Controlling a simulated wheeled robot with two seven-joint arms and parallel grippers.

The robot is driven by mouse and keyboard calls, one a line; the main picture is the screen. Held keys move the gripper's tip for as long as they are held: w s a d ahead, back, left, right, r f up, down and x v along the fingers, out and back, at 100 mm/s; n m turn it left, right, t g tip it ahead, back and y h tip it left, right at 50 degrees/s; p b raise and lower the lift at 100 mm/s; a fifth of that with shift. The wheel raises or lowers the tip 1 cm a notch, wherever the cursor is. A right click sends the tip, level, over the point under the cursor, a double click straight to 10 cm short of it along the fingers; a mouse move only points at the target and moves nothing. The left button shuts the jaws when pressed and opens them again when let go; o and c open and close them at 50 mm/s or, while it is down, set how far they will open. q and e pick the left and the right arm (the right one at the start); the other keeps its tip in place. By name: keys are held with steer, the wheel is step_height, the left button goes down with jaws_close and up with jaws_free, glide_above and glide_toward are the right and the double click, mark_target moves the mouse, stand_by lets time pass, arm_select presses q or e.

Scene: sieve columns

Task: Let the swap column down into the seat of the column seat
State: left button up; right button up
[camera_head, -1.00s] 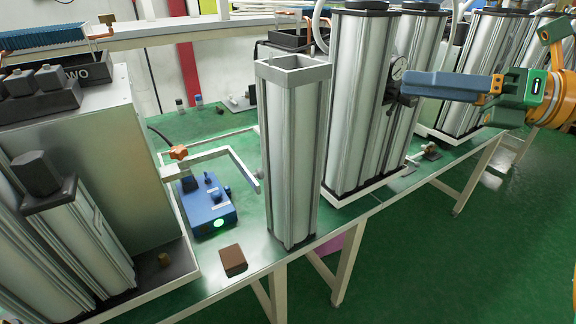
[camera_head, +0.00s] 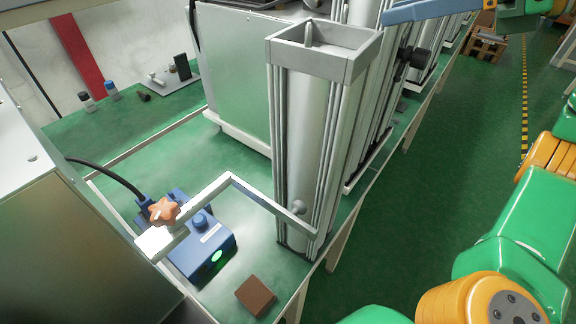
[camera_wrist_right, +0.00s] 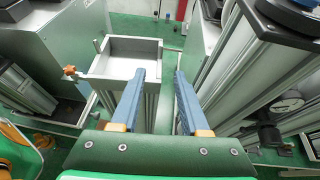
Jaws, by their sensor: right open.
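A tall silver column (camera_head: 305,150) with an open, square grey tray top (camera_head: 362,62) stands upright at the table's edge. I take it for the column seat; the tray top looks empty in the right wrist view (camera_wrist_right: 133,50). Silver columns stand close behind it, one with a black side knob (camera_head: 420,62). I cannot tell which is the swap column. My right gripper (camera_wrist_right: 160,72) is open, with nothing between its blue fingers, right of the tray top in its wrist view. In the head view a blue finger (camera_head: 425,10) shows at the top edge. My left gripper is out of view.
A grey bracket with an orange knob (camera_head: 164,211) reaches to the column's lower part. A blue box (camera_head: 205,245) with a green light and a brown block (camera_head: 255,296) are on the table. Open green floor (camera_head: 465,130) lies right of the table.

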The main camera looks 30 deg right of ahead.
mark_target(355, 26)
steer(key=shift+w+a+f+b, duration=0.35)
steer(key=shift+w+f, duration=0.3)
steer(key=shift+f, duration=0.1)
steer(key=x, duration=0.7)
steer(key=shift+w+a+r+b, duration=0.1)
steer(key=shift+a+b, duration=0.1)
steer(key=shift+b, duration=0.1)
steer(key=shift+w, duration=0.25)
steer(key=shift+s+d, duration=0.15)
steer(key=shift+s, duration=0.1)
steer(key=shift+c, duration=1.3)
steer(key=shift+s+r, duration=0.1)
jaws_close()
steer(key=shift+r, duration=0.1)
